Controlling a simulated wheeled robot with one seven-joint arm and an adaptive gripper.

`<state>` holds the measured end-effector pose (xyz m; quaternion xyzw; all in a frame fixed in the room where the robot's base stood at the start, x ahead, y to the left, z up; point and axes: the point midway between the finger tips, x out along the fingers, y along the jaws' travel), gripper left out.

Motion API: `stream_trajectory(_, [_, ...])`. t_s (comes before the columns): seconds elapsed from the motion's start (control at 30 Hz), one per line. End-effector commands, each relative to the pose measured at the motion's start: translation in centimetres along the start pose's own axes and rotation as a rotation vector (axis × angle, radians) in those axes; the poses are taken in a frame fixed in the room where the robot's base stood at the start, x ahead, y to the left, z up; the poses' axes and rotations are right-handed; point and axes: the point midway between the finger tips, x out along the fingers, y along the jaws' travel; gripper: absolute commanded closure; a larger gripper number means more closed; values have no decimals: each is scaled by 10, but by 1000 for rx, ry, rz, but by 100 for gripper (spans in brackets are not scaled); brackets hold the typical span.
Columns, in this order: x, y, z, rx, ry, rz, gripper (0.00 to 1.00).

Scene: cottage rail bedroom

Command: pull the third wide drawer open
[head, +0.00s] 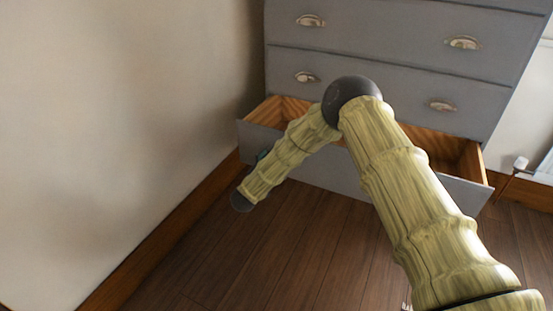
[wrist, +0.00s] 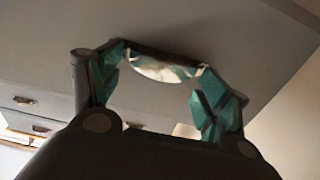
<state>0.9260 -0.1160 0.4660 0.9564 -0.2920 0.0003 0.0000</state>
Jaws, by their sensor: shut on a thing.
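The grey chest of drawers (head: 375,60) stands against the wall in the head view. Its lowest visible wide drawer (head: 335,178) is pulled out, and its bare wooden inside shows behind my arm. The two closed rows above it have metal cup handles. In the wrist view my gripper (wrist: 164,88) is shut on a shiny cup handle (wrist: 165,69) on a grey drawer front (wrist: 215,35), with a teal finger at each end of it. In the head view only a small teal bit of my gripper shows by the open drawer's left part; my arm hides the rest.
A cream wall (head: 110,110) with a wooden skirting board (head: 165,225) runs close along the left. The dark wooden floor (head: 290,255) in front of the drawer is clear. A small white item (head: 520,163) stands right of the chest.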

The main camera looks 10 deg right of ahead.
Motion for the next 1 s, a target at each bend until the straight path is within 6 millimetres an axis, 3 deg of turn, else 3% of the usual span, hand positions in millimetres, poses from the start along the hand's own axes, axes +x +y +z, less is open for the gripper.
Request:
stream_trajectory(0.1, [0, 2, 1, -3, 0, 3, 66])
stream_trajectory(0.13, [0, 2, 1, -3, 0, 3, 18])
stream_trajectory(0.17, [0, 2, 1, -3, -1, 3, 13])
stream_trajectory(0.63, [-6, 1, 0, -1, -1, 1, 12])
stream_trajectory(1.0, [-66, 1, 0, -1, -2, -1, 12])
